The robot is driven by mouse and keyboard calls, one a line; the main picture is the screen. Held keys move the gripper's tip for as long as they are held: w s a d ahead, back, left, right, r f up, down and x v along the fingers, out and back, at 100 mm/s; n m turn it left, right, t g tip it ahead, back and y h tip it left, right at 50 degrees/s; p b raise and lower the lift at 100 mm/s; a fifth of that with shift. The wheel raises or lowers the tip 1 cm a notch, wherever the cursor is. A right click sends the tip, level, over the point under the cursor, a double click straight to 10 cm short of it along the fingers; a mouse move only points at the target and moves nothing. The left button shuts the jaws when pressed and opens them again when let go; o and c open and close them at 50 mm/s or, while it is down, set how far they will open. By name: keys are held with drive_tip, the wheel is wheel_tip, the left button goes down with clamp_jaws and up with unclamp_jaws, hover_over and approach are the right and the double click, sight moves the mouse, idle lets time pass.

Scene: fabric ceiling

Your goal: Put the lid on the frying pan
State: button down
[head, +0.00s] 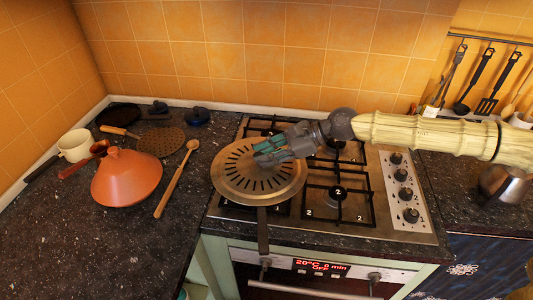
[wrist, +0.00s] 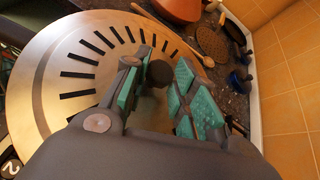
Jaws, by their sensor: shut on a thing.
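The lid (head: 236,178) is a round metal disc with a ring of dark slots, over the left front of the stove. It also fills the left of the wrist view (wrist: 60,95). The frying pan's dark handle (head: 263,232) sticks out from under it over the front edge. The pan's body is hidden by the lid, and I cannot tell whether the two touch. My gripper (head: 268,152) reaches in from the right over the lid's middle. In the wrist view its green-padded fingers are shut on the lid's dark round knob (wrist: 158,73).
The gas stove (head: 365,238) has black grates and knobs at its right. On the left counter are an orange cone-shaped lid (head: 126,178), a wooden spoon (head: 176,180), a perforated skimmer (head: 160,142) and a cream pot (head: 75,146). A metal kettle (head: 503,184) stands at the right.

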drive_tip(key=c, duration=1.1)
unclamp_jaws()
drive_tip(key=o, duration=0.6)
drive_tip(key=shift+f, duration=0.1)
wheel_tip(320, 180, up, 7)
drive_tip(key=p, duration=0.1)
idle(0.4)
